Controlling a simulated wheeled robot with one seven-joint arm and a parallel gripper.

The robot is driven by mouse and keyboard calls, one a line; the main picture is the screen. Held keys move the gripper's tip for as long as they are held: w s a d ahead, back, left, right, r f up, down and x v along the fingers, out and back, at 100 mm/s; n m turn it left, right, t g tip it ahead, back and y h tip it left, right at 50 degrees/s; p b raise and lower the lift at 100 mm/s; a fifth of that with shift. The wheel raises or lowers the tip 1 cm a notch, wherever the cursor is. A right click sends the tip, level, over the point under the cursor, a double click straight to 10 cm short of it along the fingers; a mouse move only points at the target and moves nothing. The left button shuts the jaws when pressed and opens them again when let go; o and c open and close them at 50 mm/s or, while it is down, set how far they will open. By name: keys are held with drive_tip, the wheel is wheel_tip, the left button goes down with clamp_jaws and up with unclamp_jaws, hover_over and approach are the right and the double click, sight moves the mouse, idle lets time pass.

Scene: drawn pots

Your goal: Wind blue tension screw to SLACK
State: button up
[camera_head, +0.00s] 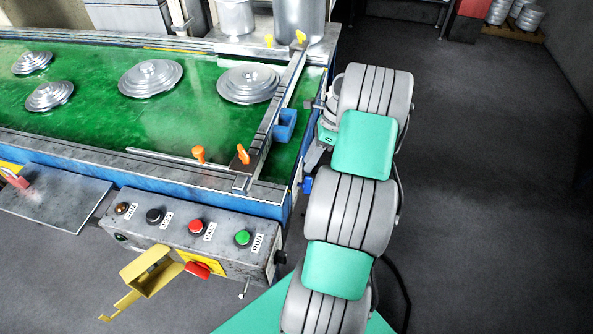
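A small blue knob (307,185), which looks like the blue tension screw, sits low at the right end of the green conveyor, beside its blue side frame. No SLACK marking can be read on it. My gripper (313,158) is at the conveyor's right end, just above the blue knob and close to it. Contact cannot be told. My own arm hides much of the gripper, and its fingers are too small to tell open from shut.
The green belt (95,110) carries several metal lids. A rail with a blue block (285,125) and orange clamps (243,153) crosses its right end. A control box (190,233) with buttons and a yellow bracket (150,275) stand in front.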

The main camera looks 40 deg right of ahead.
sight(311, 177)
drive_tip(key=d+f+m, duration=0.1)
drive_tip(key=s+d+f+m, duration=0.1)
drive_tip(key=f, duration=0.1)
drive_tip(key=shift+s+d+f+m+y, duration=0.1)
drive_tip(key=shift+d+f+m+y, duration=0.1)
drive_tip(key=shift+m+y, duration=0.1)
drive_tip(key=x, duration=0.7)
drive_tip(key=shift+a+f, duration=0.15)
drive_tip(key=shift+f, duration=0.1)
clamp_jaws()
